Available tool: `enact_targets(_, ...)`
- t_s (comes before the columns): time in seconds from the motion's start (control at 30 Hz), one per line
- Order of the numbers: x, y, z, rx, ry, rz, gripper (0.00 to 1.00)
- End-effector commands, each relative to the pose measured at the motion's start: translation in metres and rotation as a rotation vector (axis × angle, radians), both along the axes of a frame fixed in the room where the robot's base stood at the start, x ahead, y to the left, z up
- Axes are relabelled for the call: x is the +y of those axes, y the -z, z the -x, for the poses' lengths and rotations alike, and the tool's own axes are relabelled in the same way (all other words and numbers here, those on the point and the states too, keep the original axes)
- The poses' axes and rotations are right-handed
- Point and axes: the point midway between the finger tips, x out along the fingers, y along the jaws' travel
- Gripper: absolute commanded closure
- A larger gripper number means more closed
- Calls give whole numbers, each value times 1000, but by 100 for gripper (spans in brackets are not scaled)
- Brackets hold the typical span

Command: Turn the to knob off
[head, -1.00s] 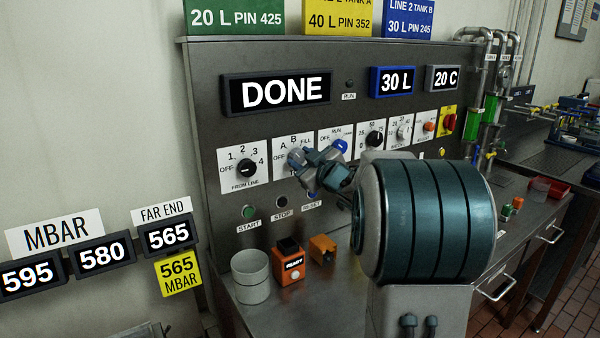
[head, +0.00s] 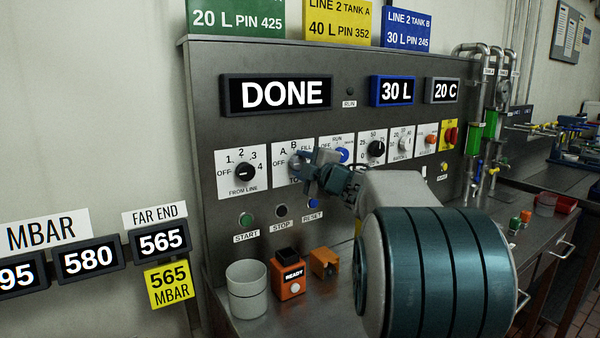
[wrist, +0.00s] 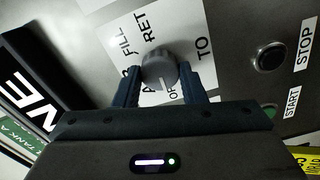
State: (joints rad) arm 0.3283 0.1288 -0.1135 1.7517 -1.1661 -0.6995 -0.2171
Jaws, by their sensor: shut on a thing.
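The TO knob is a round grey knob (wrist: 158,68) on a white plate marked A, B, FILL, RET and OFF. In the wrist view my gripper (wrist: 163,80) has one finger on each side of it, shut on it. A pale mark on the knob's near side points toward the partly hidden OFF label. In the head view my gripper (head: 300,163) reaches the TO plate (head: 281,176) from the right and covers much of the knob and plate.
The FROM LINE knob (head: 245,172) is left of the TO plate, the RUN selector (head: 342,155) right. START (head: 246,220), STOP (head: 282,211) and RESET (head: 312,203) buttons sit below. The DONE display (head: 277,94) is above. A grey cup (head: 247,293) and orange READY box (head: 288,283) stand on the bench.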

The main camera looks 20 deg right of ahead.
Motion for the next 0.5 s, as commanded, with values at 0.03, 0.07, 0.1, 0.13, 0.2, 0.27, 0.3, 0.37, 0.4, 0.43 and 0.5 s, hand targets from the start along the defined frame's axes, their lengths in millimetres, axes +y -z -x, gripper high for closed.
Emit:
enact_targets(0.03,1,2,0,-3,-3,17,86)
enact_targets(0.07,1,2,0,-5,-3,26,86)
enact_targets(0.1,1,2,0,-6,-2,34,86)
enact_targets(0.13,1,2,0,-8,-2,41,86)
enact_targets(0.2,1,1,0,-10,-2,52,86)
enact_targets(0.27,1,1,0,-11,-2,60,86)
enact_targets(0.3,1,1,0,-12,-2,63,86)
enact_targets(0.37,1,1,0,-12,-2,66,86)
enact_targets(0.4,1,1,0,-13,-2,67,86)
enact_targets(0.43,1,1,0,-12,-2,67,86)
enact_targets(0.5,1,1,0,-12,-2,67,86)
